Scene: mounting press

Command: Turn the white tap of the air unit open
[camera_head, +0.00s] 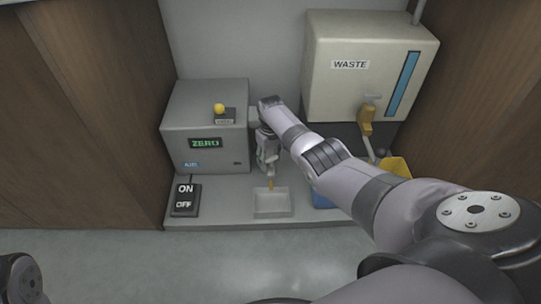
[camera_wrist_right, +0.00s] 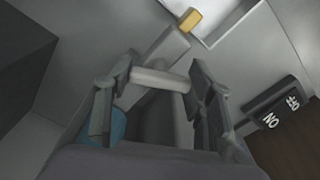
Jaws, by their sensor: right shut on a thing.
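The air unit appears to be the grey box (camera_head: 205,125) with a green "ZERO" display, standing on a low shelf. My right gripper (camera_head: 267,150) is at the box's right side, pointing down. In the wrist view my right gripper (camera_wrist_right: 160,95) has its two fingers on either end of a short white bar, the white tap (camera_wrist_right: 160,79), and is shut on it. A grey spout with a yellow tip (camera_wrist_right: 190,19) runs beside it. In the head view the tap is mostly hidden by my gripper. My left gripper is out of view.
A pale tray (camera_head: 272,212) stands below the yellow tip. An ON/OFF switch (camera_head: 185,200) is at the left. A WASTE tank (camera_head: 345,80) with a yellow tap (camera_head: 366,122) hangs at the right. A yellow knob (camera_head: 219,107) sits on the box. Wooden walls flank both sides.

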